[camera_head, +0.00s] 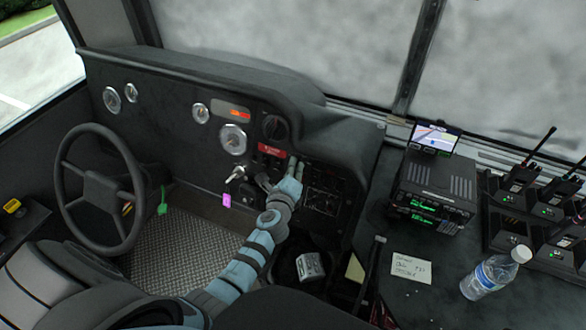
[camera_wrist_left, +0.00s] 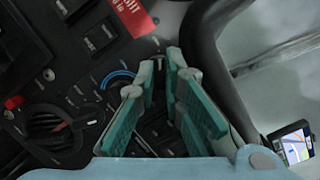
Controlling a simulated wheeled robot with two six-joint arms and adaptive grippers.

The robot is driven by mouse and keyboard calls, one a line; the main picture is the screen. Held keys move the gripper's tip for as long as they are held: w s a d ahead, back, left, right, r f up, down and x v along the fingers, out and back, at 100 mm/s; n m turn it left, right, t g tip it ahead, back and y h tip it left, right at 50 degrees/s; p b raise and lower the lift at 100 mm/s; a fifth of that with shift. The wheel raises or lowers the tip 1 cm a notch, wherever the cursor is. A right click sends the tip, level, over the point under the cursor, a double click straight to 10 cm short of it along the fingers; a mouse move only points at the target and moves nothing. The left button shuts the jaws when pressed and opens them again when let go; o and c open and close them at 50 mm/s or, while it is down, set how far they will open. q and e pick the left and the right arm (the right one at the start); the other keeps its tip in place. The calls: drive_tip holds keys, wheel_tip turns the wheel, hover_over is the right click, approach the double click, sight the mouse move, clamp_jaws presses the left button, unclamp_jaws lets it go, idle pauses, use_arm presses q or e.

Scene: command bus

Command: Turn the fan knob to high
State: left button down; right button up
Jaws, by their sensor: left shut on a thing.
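My left gripper (camera_head: 294,167) reaches up to the dark dashboard panel, below and right of the red label. In the left wrist view, its teal-padded fingers (camera_wrist_left: 162,68) are at the panel, closed on a small dark control. I take this to be the fan knob, but the fingers hide most of it, so its setting cannot be read. A blue arc marking (camera_wrist_left: 118,76) shows just left of the fingertips. My right gripper is not in view.
A red label (camera_head: 272,149) and rows of switches surround the gripper. The steering wheel (camera_head: 100,190) is at left; a key with a pink tag (camera_head: 227,200) hangs nearby. A radio (camera_head: 435,190) and a water bottle (camera_head: 495,272) stand on the right counter.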

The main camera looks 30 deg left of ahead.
use_arm(q)
drive_tip(key=m, duration=0.1)
drive_tip(key=m+b, duration=0.1)
drive_tip(key=m, duration=0.1)
drive_tip(key=shift+f+t, duration=0.2)
drive_tip(key=shift+t, duration=0.1)
drive_tip(key=m+h, duration=0.1)
drive_tip(key=m, duration=0.3)
drive_tip(key=shift+t+b, duration=0.3)
drive_tip(key=shift+b, duration=0.05)
drive_tip(key=m+h, duration=0.1)
drive_tip(key=m, duration=0.3)
drive_tip(key=shift+h, duration=0.3)
drive_tip(key=m+h, duration=0.1)
drive_tip(key=m, duration=0.3)
drive_tip(key=shift+s+a+m+b, duration=0.1)
drive_tip(key=shift+m+b, duration=0.2)
drive_tip(key=shift+b, duration=0.05)
drive_tip(key=m+h, duration=0.1)
drive_tip(key=m, duration=0.2)
drive_tip(key=m+h, duration=0.1)
drive_tip(key=m, duration=0.3)
drive_tip(key=shift+r, duration=0.1)
drive_tip(key=m, duration=0.3)
drive_tip(key=m+g+h+p, duration=0.1)
drive_tip(key=m, duration=0.3)
drive_tip(key=shift+a+g+p, duration=0.1)
drive_tip(key=shift+g+p, duration=0.2)
